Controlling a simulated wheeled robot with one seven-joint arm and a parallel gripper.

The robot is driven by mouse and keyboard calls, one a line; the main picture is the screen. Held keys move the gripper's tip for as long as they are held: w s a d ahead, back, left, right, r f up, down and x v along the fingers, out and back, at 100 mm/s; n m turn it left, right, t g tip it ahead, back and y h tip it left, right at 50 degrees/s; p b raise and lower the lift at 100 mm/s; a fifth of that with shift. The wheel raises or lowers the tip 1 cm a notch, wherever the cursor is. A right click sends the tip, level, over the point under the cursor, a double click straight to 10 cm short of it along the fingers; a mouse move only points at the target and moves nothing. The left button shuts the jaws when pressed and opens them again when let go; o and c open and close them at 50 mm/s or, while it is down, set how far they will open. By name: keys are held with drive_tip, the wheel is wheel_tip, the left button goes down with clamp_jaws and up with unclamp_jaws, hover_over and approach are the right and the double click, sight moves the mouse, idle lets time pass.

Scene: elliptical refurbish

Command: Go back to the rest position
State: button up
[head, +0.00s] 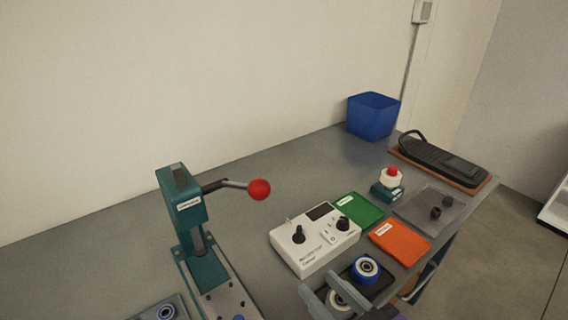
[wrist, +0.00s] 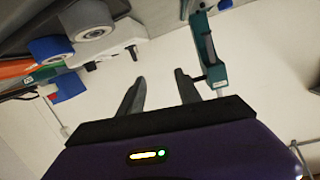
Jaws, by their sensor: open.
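My gripper (wrist: 160,82) shows in the wrist view with its two dark fingers apart and nothing between them. It points toward the pale wall and the teal press (wrist: 207,50), which appears upside down beyond the fingertips. There the teal press (head: 182,205) stands upright on the bench, with a red-knobbed lever (head: 259,189) pointing right. A blue-rimmed wheel (head: 366,269) sits on a dark pad at the front.
The grey bench (head: 270,160) carries a white control box (head: 315,246), a green pad (head: 358,210), an orange pad (head: 400,243) and a red-topped button (head: 392,173). A blue bin (head: 373,116) and a black device (head: 445,160) stand at the back. The bench is clear behind the press lever.

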drive_tip(key=s+d+f+m+t+h, duration=0.4)
drive_tip(key=s+d+m+h, duration=0.25)
drive_tip(key=s+d, duration=0.35)
drive_tip(key=s+d+f+n+g+h, duration=0.1)
drive_tip(key=s+f, duration=0.1)
drive_tip(key=s, duration=0.6)
drive_tip(key=s+d+f+g, duration=0.1)
drive_tip(key=s+d+g, duration=0.1)
drive_tip(key=s, duration=0.7)
drive_tip(key=shift+d+f+n+h, duration=0.15)
drive_tip(key=shift+f+n+h, duration=0.2)
drive_tip(key=shift+f, duration=0.05)
drive_tip(key=shift+c, duration=0.5)
